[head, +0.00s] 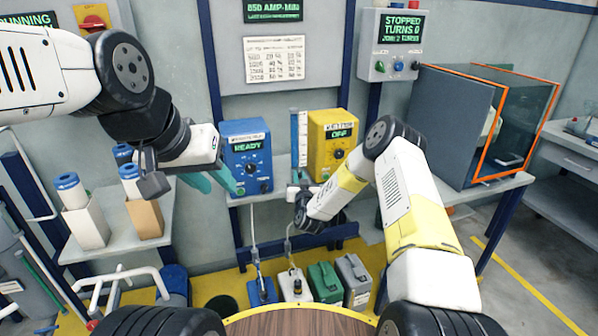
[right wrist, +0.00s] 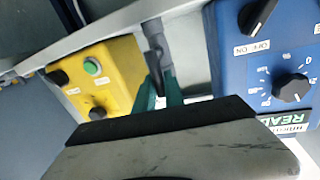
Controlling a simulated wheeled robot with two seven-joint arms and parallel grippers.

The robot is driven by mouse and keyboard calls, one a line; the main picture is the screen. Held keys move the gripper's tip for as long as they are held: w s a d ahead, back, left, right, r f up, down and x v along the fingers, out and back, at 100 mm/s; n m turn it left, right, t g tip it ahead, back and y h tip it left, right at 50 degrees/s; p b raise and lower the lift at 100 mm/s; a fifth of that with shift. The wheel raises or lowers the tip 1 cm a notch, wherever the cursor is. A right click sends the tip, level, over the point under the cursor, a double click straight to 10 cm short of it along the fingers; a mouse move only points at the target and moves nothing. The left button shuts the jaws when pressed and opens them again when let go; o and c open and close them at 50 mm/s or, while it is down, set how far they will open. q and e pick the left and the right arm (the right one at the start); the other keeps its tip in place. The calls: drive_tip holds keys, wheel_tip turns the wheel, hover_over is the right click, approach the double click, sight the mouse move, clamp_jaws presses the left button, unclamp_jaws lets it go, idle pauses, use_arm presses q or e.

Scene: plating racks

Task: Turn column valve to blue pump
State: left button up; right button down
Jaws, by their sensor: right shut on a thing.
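The blue pump (head: 246,155) reads READY and stands on the shelf, left of the yellow pump (head: 341,128), which reads OFF. The column valve, a dark grey handle on a grey pipe (right wrist: 166,48), shows between the blue pump (right wrist: 285,70) and yellow pump (right wrist: 105,75) in the right wrist view. My right gripper (right wrist: 159,92) is shut on the valve handle; its teal fingertips sit either side of it. My left gripper (head: 212,180) is open and empty in front of the blue pump's left side.
A side table at left holds boxes with blue-capped rolls (head: 88,222). Several small containers, including a green one (head: 324,282), stand on the yellow floor tray below the shelf. An orange-framed clear cabinet (head: 515,115) stands at right. A control box (head: 391,45) hangs above.

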drive_tip(key=shift+w+d+f+m+g+y, duration=0.2)
drive_tip(key=shift+d+f+m+g, duration=0.25)
drive_tip(key=shift+m, duration=1.3)
drive_tip(key=shift+w+d+f+m+g+y, duration=0.15)
drive_tip(key=shift+d+m, duration=0.35)
drive_tip(key=shift+m, duration=1.3)
drive_tip(key=shift+w+d+f+m+g+y, duration=0.1)
drive_tip(key=shift+d+f+m+g+y, duration=0.3)
drive_tip(key=shift+m, duration=1.35)
drive_tip(key=shift+d, duration=0.15)
drive_tip(key=c, duration=1.4)
unclamp_jaws()
drive_tip(key=shift+c, duration=0.2)
drive_tip(key=v, duration=0.7)
drive_tip(key=shift+s+r, duration=0.15)
drive_tip(key=shift+s, duration=0.25)
